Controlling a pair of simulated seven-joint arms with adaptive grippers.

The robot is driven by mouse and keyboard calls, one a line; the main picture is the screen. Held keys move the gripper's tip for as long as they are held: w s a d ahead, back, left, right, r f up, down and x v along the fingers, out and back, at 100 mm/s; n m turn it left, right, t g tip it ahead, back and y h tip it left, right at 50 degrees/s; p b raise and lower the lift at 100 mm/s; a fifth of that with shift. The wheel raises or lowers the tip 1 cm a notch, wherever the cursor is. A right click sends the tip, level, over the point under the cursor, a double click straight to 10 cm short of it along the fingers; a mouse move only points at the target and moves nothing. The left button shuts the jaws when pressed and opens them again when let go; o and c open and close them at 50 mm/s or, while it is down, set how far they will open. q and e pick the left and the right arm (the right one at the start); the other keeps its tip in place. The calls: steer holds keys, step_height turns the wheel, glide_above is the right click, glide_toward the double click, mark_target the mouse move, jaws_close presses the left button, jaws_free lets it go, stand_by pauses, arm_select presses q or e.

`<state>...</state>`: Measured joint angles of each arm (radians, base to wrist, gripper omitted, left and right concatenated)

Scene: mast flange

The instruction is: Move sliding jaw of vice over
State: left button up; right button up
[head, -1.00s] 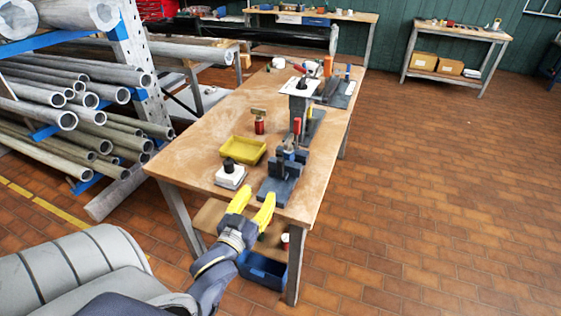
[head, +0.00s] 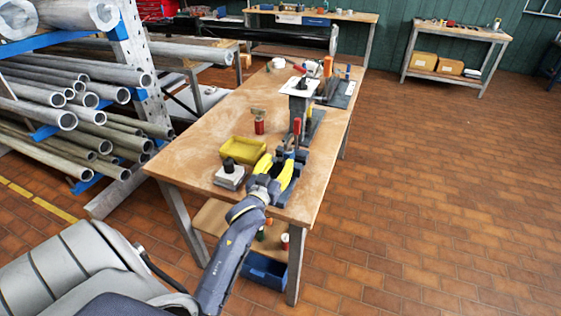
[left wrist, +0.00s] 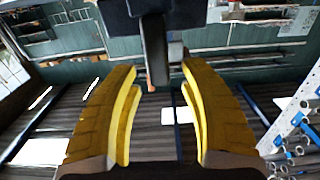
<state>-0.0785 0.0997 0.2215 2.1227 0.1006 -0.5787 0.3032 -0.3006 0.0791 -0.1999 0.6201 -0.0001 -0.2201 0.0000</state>
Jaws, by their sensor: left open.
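The dark blue-grey vice (head: 301,157) stands at the near end of the wooden workbench, partly hidden behind my left gripper. A tool with a red top (head: 297,126) rises just behind it. My left gripper (head: 277,160) has yellow fingers, open, over the near part of the vice. In the left wrist view, the open fingers (left wrist: 159,72) stand on either side of a dark grey bar-like part (left wrist: 156,50), which I take to be part of the vice. Clear gaps show on both sides of it. Which part is the sliding jaw I cannot tell. My right gripper is not in view.
A red can (head: 259,127) is behind the tray. A grey stand with a white plate (head: 299,85) stands farther back.

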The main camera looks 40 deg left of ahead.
arm_select(q)
steer(key=shift+x, duration=0.85)
steer(key=shift+c, duration=0.4)
jaws_close()
